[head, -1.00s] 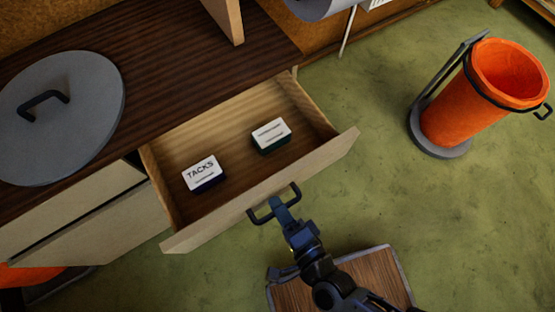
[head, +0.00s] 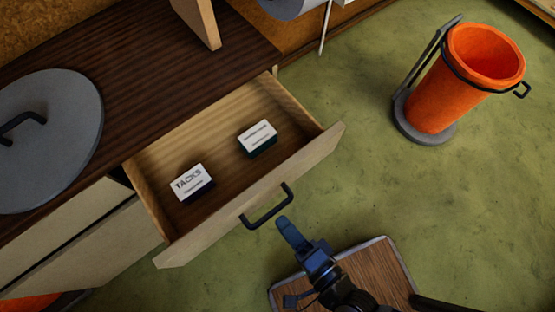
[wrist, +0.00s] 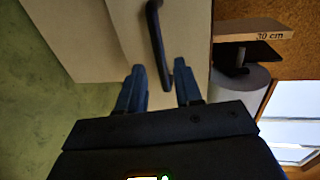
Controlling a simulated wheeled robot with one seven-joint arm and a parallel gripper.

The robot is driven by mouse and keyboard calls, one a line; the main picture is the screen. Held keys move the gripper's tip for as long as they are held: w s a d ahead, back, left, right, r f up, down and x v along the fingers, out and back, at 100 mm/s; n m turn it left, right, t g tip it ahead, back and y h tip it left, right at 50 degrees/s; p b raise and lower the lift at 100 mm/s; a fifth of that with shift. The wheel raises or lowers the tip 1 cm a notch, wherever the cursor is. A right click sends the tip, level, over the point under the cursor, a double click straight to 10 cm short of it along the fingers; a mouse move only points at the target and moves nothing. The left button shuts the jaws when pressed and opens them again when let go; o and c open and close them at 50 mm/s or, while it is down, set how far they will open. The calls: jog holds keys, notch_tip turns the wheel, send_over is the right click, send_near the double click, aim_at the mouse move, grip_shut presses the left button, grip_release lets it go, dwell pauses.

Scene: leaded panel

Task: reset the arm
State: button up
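My gripper (head: 284,224) is just in front of the black handle (head: 268,212) of an open drawer (head: 250,205), with a small gap between them in the head view. In the wrist view, the two blue fingers of my gripper (wrist: 160,72) stand apart with nothing held, and the drawer handle (wrist: 156,35) shows just beyond and between them. The drawer is pulled well out of the cabinet. A box labelled TACKS (head: 190,182) and a second small white-topped box (head: 257,138), its label too small to read, lie inside.
The dark wooden cabinet top (head: 140,75) carries a grey round lid (head: 50,130) with a handle. An orange bin (head: 462,85) in a grey stand is on the right. A wood-topped piece (head: 375,275) is below my arm. Green floor (head: 350,170) between is clear.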

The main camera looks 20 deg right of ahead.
jog(key=shift+v, duration=1.15)
